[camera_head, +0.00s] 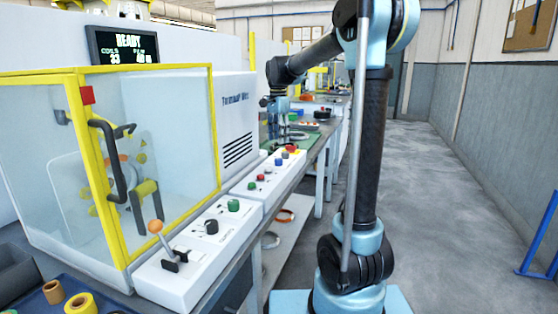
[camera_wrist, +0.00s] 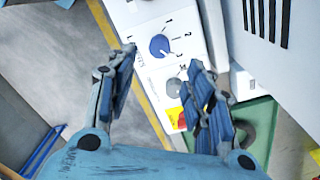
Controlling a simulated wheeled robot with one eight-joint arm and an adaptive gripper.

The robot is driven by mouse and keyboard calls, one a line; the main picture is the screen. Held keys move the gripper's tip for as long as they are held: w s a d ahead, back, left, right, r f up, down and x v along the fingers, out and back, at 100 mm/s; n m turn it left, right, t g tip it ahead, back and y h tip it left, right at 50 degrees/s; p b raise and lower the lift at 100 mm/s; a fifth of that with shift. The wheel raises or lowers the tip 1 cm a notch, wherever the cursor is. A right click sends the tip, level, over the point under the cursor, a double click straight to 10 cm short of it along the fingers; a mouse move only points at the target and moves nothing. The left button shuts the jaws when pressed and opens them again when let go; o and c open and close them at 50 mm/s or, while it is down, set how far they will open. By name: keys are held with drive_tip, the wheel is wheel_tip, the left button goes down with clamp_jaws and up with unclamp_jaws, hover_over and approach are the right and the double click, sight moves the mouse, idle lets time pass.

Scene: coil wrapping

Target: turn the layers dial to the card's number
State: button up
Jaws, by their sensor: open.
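The layers dial appears to be the round blue knob (camera_wrist: 159,46) on a white panel (camera_wrist: 140,15) in the wrist view, with a ring of printed numbers including 2 and 3. Where its pointer stands is too small to tell. My gripper (camera_wrist: 162,62) is open, one finger on each side of the picture, with the blue knob seen between and beyond the tips; I see no contact. In the head view my gripper (camera_head: 279,131) hangs above the far end of the white control box (camera_head: 248,200). I cannot make out the card.
A grey knob (camera_wrist: 174,87) and a red and yellow button (camera_wrist: 177,118) sit beside the blue knob. The near control box holds a lever (camera_head: 157,228), a black knob (camera_head: 211,226) and a green button (camera_head: 234,205).

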sight(279, 162)
wheel_tip(279, 162, down, 10)
drive_tip(key=shift+s+r, duration=0.1)
drive_tip(key=shift+r, duration=0.1)
idle(0.3)
drive_tip(key=c, duration=1.1)
